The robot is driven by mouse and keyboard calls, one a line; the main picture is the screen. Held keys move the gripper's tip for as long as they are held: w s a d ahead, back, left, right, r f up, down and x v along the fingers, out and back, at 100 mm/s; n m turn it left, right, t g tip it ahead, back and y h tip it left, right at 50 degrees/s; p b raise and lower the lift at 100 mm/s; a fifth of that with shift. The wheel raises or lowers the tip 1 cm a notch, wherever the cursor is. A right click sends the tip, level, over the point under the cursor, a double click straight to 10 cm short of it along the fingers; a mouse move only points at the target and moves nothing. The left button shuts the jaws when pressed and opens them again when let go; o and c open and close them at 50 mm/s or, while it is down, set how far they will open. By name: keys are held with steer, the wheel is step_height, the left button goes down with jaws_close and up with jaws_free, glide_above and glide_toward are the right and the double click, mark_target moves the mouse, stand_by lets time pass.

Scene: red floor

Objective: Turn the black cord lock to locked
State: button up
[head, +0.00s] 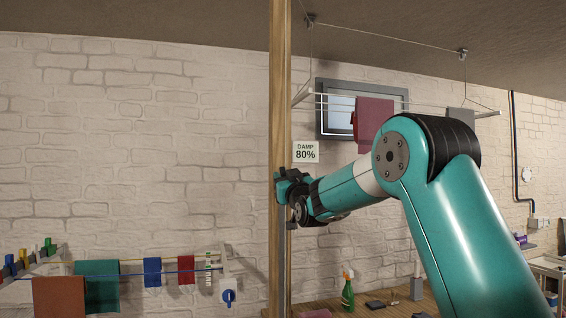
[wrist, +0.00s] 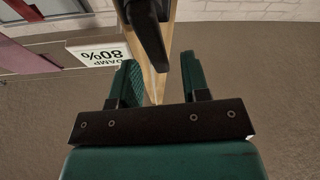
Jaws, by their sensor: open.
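The black cord lock (wrist: 147,32) shows in the wrist view as a dark lever in front of a wooden post. Its end reaches toward the gap between my fingertips; I cannot tell if it touches either finger. My gripper (wrist: 160,72) is open, with one teal finger on each side of that gap. In the head view my gripper (head: 284,187) is at the wooden post (head: 281,90), and it largely hides the lock there.
A "DAMP 80%" sign (head: 305,152) is just right of the post. A hanging drying rack (head: 352,98) carries a maroon cloth (head: 374,122). A bench (head: 390,302) with a green spray bottle (head: 348,292) lies below. A lower cloth rail (head: 150,262) is at left.

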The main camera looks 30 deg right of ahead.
steer(key=shift+p+x, duration=0.55)
steer(key=shift+x, duration=0.8)
jaws_close()
steer(key=shift+w+a, duration=0.1)
